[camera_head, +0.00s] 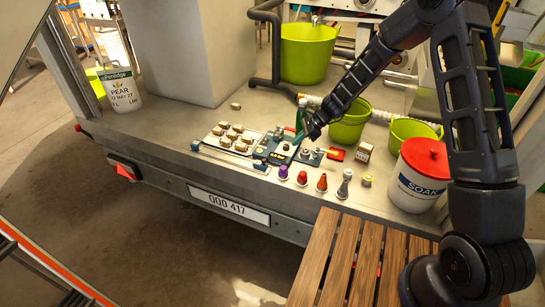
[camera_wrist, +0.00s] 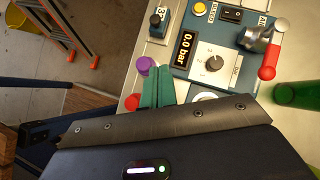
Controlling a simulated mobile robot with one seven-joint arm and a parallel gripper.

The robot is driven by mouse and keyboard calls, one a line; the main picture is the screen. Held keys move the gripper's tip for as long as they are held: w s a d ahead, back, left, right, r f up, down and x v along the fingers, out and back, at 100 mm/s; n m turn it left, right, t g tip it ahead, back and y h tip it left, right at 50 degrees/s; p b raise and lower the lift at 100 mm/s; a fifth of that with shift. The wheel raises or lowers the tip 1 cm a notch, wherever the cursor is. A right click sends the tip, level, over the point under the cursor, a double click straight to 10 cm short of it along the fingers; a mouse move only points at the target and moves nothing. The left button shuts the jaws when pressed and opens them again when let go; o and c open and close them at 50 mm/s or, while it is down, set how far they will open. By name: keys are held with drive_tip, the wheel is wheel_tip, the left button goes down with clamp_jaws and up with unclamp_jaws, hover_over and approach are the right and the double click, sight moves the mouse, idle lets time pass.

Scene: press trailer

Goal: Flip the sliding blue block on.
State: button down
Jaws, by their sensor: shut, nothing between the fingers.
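A small blue block (camera_wrist: 158,22) with a dark top piece and a label stands at the left of the control panel in the wrist view. In the head view it appears as a small dark-blue shape (camera_head: 260,165) at the tray's front edge. I cannot tell its slide position. My gripper (camera_wrist: 157,92) has teal fingers, shut and empty, below the block and beside a purple knob (camera_wrist: 146,65) in the wrist view. In the head view my gripper (camera_head: 300,118) is over the blue-grey control panel (camera_wrist: 187,72), apart from the block.
The panel bears a 0.0 bar display (camera_wrist: 186,49), a dial (camera_wrist: 210,63), a yellow button (camera_wrist: 199,9) and a rocker switch (camera_wrist: 231,15). A red-handled valve (camera_wrist: 267,72) is at right. Several coloured knobs line the front edge. Green tubs (camera_head: 350,122) and a SOAK bucket (camera_head: 418,175) stand right.

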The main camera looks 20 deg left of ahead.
drive_tip(key=shift+f, duration=0.1)
approach(265, 163)
drive_tip(key=f, duration=0.1)
drive_tip(key=d+f, duration=0.1)
drive_tip(key=shift+w+f, duration=0.25)
drive_tip(key=shift+w, duration=0.15)
drive_tip(key=a, duration=0.1)
drive_tip(key=s+a+f, duration=0.1)
drive_tip(key=a, duration=0.1)
drive_tip(key=shift+s, duration=0.2)
drive_tip(key=shift+s+a+f, duration=0.1)
drive_tip(key=shift+s+a, duration=0.15)
drive_tip(key=shift+a, duration=0.25)
drive_tip(key=shift+a, duration=0.15)
drive_tip(key=a, duration=2.3)
drive_tip(key=shift+a, duration=0.1)
